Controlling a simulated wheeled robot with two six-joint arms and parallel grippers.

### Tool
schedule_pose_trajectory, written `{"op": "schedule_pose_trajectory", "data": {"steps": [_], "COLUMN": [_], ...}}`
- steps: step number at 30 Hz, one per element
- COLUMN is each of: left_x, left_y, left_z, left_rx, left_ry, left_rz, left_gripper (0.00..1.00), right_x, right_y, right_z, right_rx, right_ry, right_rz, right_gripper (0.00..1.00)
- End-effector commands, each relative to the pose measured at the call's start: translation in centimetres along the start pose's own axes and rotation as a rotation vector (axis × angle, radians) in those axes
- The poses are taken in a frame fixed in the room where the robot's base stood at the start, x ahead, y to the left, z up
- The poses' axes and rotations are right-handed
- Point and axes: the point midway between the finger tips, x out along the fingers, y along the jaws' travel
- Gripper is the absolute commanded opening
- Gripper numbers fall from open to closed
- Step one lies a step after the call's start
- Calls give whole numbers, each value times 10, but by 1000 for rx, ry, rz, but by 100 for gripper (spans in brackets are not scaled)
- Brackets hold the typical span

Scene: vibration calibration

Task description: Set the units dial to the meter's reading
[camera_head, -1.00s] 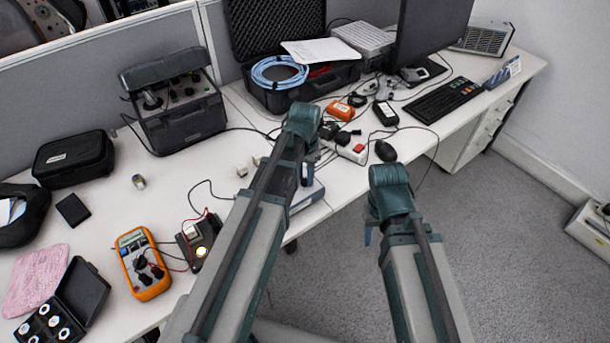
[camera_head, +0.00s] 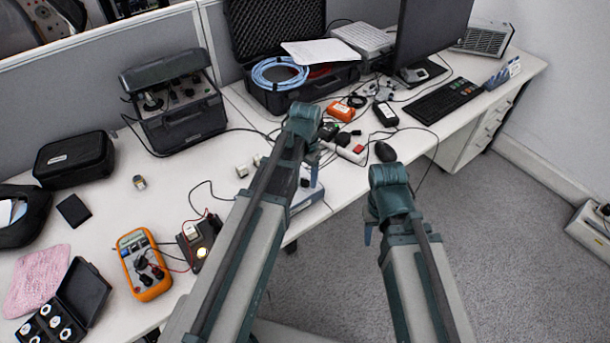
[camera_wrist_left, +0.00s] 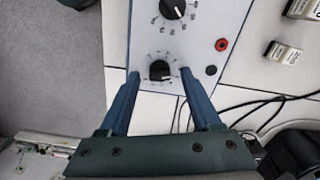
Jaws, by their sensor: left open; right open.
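A decade-style box with a pale panel (camera_wrist_left: 200,40) fills the upper middle of the left wrist view. It carries two black dials with number rings, an upper one (camera_wrist_left: 172,8) and a lower one (camera_wrist_left: 160,70). Which is the units dial I cannot read. My left gripper (camera_wrist_left: 159,75) is open, its blue fingers on either side of the lower dial; contact is unclear. In the head view the box (camera_head: 308,194) is mostly hidden by my left arm. The orange meter (camera_head: 146,270) lies at left; its reading is too small to read. My right gripper (camera_head: 367,235) hangs off the desk's front, mostly hidden.
The panel has a red socket (camera_wrist_left: 221,45) and a black socket (camera_wrist_left: 211,70). Small labelled blocks (camera_wrist_left: 284,53) lie beside it. A black device (camera_head: 198,240) is wired to the meter.

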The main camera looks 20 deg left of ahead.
Motion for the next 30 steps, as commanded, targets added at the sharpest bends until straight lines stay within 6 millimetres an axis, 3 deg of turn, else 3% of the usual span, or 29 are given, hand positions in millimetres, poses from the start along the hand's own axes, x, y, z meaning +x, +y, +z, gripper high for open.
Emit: {"op": "schedule_pose_trajectory", "data": {"steps": [24, 30], "left_x": [-118, -133], "left_y": [0, 0], "left_z": [0, 0], "left_rx": [0, 0], "left_ry": [0, 0], "left_rz": [0, 0], "left_gripper": [65, 65], "right_x": [-117, -132], "right_y": [11, 13], "right_z": [7, 8], "right_rx": [0, 0], "right_ry": [0, 0], "right_rz": [0, 0], "right_gripper": [50, 50]}}
